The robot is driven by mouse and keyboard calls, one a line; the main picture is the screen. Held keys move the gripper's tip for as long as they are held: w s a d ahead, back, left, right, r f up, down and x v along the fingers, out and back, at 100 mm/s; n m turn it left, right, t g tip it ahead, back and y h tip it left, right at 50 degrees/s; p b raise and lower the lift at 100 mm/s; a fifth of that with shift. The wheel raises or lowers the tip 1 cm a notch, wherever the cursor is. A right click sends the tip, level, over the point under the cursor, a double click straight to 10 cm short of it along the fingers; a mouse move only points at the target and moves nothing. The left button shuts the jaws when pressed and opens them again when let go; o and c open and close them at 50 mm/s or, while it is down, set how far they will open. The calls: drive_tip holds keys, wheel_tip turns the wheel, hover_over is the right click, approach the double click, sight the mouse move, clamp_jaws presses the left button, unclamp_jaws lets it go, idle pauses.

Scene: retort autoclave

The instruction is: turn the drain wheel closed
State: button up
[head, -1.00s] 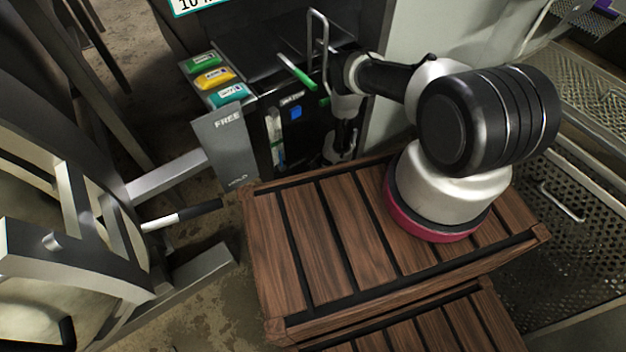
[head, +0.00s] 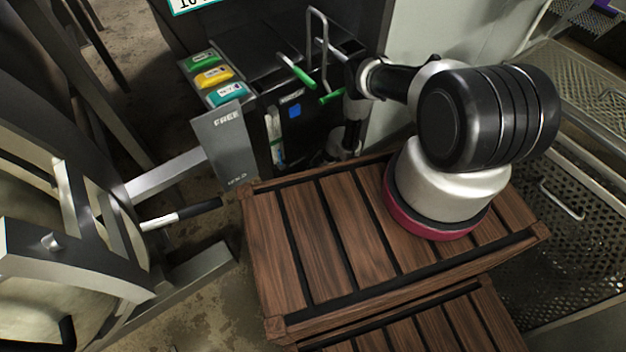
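I cannot make out the drain wheel in the head view. My arm reaches from its base to the back, and its wrist (head: 352,106) bends down beside the dark control cabinet. The wrist's lower end drops behind the far edge of the slatted wooden top. My gripper's fingers are hidden there, so I cannot see whether they touch anything. Two green-gripped handles (head: 298,73) stand by the wrist, near a bent metal rod.
The wooden slatted top (head: 310,235) fills the middle. A round metal door frame (head: 75,255) with a black-gripped lever (head: 182,215) is at left. Perforated metal (head: 575,215) is at right.

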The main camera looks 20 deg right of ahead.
drive_tip(key=shift+s+f, duration=0.1)
drive_tip(key=shift+s, duration=0.1)
idle(0.5)
drive_tip(key=shift+d, duration=0.1)
drive_tip(key=v, duration=1.2)
